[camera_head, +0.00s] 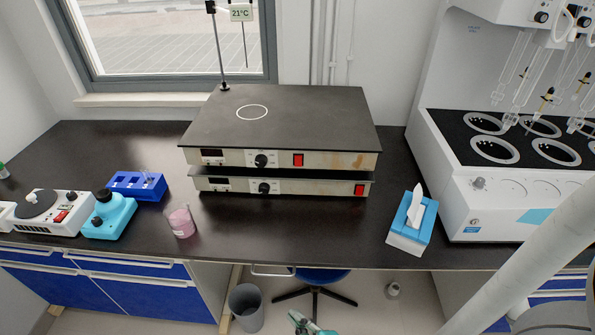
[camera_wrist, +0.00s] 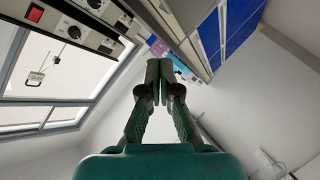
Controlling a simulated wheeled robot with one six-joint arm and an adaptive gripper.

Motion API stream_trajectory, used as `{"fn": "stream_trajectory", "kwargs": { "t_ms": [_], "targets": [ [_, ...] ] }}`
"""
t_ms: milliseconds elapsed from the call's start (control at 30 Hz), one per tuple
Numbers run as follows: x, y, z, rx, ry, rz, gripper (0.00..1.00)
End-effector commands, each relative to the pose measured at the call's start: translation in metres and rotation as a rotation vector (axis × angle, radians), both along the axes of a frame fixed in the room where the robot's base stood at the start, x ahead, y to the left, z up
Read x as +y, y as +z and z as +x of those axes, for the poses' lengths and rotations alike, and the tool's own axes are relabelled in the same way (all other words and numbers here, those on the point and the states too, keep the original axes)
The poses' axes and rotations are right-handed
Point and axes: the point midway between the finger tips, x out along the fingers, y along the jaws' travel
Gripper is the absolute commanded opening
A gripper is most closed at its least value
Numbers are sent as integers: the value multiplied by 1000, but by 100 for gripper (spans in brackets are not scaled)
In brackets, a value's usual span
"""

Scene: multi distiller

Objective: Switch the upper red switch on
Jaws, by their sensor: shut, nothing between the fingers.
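Two flat dark-topped hot plate units are stacked on the bench. The upper unit (camera_head: 233,159) carries the upper red switch (camera_head: 298,160) right of its black knob (camera_head: 261,160). The lower unit (camera_head: 312,187) has another red switch (camera_head: 359,189) near its right end. In the wrist view, the upper red switch (camera_wrist: 34,12) shows at the top left, and its knob (camera_wrist: 74,31) is beside it. My gripper (camera_wrist: 165,68) is shut and empty, apart from the switches. In the head view, part of my green gripper shows low, in front of the bench; its fingertips are unclear there.
A pink beaker (camera_head: 180,222), a blue rack (camera_head: 137,186) and a cyan device (camera_head: 109,215) stand left of the units. A tissue box (camera_head: 411,224) stands right, before a large white distiller (camera_head: 471,190). A stool (camera_head: 318,276) and bin (camera_head: 246,306) are below.

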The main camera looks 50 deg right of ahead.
Motion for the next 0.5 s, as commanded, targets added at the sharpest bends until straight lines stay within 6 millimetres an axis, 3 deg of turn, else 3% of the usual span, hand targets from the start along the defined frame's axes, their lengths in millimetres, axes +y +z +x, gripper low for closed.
{"fn": "stream_trajectory", "kwargs": {
  "t_ms": [100,267,500],
  "targets": [
    [-17,7,29,11,-32,-112,0],
    [-43,18,63,44,-89,-259,0],
    [-86,48,107,100,-205,-460,0]
  ]
}}
